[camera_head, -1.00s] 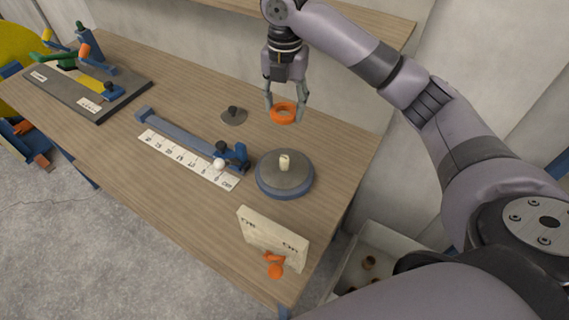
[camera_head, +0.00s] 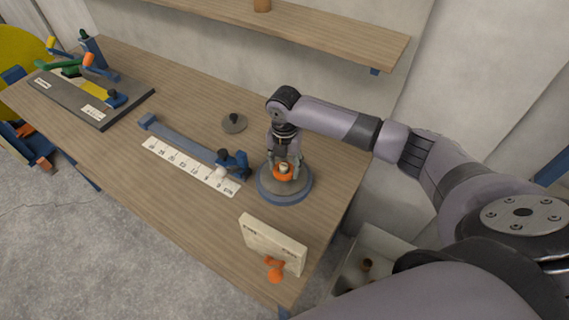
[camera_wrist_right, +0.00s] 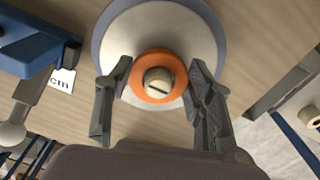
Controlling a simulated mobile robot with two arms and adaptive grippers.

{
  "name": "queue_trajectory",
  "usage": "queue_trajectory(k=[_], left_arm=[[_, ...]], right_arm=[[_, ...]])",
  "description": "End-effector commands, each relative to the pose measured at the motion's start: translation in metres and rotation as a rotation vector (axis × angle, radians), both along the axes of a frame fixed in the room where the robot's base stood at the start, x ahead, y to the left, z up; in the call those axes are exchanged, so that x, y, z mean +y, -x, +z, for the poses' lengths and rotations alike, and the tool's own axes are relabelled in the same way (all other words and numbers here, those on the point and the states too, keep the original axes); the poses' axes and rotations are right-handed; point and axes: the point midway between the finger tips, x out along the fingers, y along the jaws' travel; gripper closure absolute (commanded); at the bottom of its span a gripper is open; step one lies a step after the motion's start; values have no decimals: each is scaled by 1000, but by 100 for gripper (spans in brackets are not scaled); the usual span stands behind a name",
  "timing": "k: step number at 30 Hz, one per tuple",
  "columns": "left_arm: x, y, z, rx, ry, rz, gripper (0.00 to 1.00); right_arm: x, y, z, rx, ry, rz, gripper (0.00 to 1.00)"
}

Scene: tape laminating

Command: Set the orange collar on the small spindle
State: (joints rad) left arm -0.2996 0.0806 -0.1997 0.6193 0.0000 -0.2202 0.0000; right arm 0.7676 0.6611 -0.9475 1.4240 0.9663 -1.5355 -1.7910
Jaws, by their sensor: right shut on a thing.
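The orange collar (camera_head: 283,175) is around the short pale spindle (camera_head: 284,168) on the round grey-topped base with a blue rim (camera_head: 263,189). In the right wrist view the spindle's slotted top (camera_wrist_right: 158,82) shows through the middle of the collar (camera_wrist_right: 142,61). My right gripper (camera_head: 285,170) points down over the base. It is shut on the collar, with one finger on each side (camera_wrist_right: 158,80). I cannot tell whether the collar rests on the base. My left gripper is out of view.
A blue rail with a white scale (camera_head: 190,165) lies left of the base. A dark knobbed disc (camera_head: 234,123) is behind. A pale upright block (camera_head: 272,244) with an orange handle (camera_head: 274,269) stands in front. A grey tray fixture (camera_head: 90,105) is at far left.

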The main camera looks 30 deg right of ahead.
Motion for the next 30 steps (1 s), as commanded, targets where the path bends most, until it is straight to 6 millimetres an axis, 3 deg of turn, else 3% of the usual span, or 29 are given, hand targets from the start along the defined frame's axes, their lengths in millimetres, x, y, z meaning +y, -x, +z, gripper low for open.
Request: queue_trajectory(k=[15,16,24,30], left_arm=[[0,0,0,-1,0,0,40],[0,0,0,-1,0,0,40],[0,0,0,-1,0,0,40],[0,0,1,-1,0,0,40]], right_arm=[[0,0,-13,-1,0,1,74],[0,0,-13,-1,0,1,50],[0,0,-12,-1,0,1,32],[0,0,-12,-1,0,0,31]])
